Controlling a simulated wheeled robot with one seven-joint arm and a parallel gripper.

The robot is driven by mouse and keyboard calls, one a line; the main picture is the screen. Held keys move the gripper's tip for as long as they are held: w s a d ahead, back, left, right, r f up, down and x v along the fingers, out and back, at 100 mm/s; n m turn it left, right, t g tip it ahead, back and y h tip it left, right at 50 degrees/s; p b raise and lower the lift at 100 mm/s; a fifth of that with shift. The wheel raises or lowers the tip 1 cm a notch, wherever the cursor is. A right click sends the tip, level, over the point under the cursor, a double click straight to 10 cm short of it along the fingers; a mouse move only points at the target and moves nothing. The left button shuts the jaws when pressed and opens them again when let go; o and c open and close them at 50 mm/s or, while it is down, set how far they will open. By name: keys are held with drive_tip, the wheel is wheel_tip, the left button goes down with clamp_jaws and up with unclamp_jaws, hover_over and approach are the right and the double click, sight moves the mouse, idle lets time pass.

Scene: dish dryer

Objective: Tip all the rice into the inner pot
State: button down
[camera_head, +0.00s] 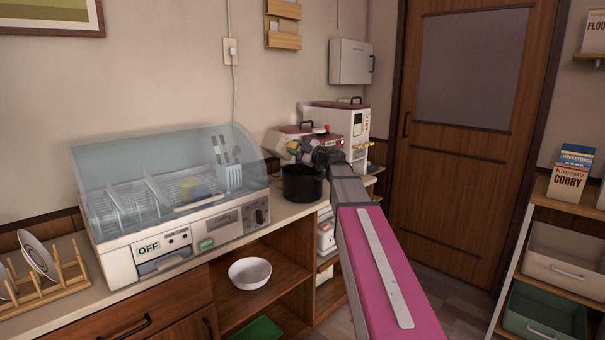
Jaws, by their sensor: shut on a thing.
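The dark inner pot (301,185) stands upright on the right end of the counter. My arm reaches in from the lower right, and my gripper (306,147) is above the pot, near its right side. The gripper is shut on a small item (293,146) with a yellowish patch, too small and partly covered to name. No rice can be made out, and the pot's inside is too dark to read. A white appliance with a dark red lid (280,141), perhaps the rice cooker, stands behind the pot.
A dish dryer (205,222) with a clear cover stands left of the pot. A plate rack (45,278) is at far left. A white bowl (250,271) sits on the shelf below. A tall white machine (354,122) stands behind my gripper.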

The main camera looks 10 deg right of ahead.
sight(284, 154)
drive_tip(key=shift+w+a+r, duration=0.25)
drive_tip(key=shift+w+a, duration=0.15)
drive_tip(key=shift+w, duration=0.15)
drive_tip(key=shift+s+a+f+n, duration=0.1)
drive_tip(key=shift+s+a+n, duration=0.15)
drive_tip(key=shift+n, duration=0.25)
drive_tip(key=f+n, duration=0.1)
drive_tip(key=s+a+f+n, duration=0.1)
drive_tip(key=a+f+n+g, duration=0.1)
drive_tip(key=shift+s+b, duration=0.3)
drive_tip(key=shift+b, duration=0.05)
drive_tip(key=s+d+f+n, duration=0.2)
drive_tip(key=s+d, duration=0.3)
drive_tip(key=s, duration=0.4)
drive_tip(key=w+a+n, duration=0.2)
drive_tip(key=w+a, duration=0.5)
drive_tip(key=shift+w+f+g+h+b, duration=0.3)
drive_tip(key=shift+g+h, duration=0.1)
drive_tip(key=shift+a, duration=0.1)
drive_tip(key=shift+s, duration=0.1)
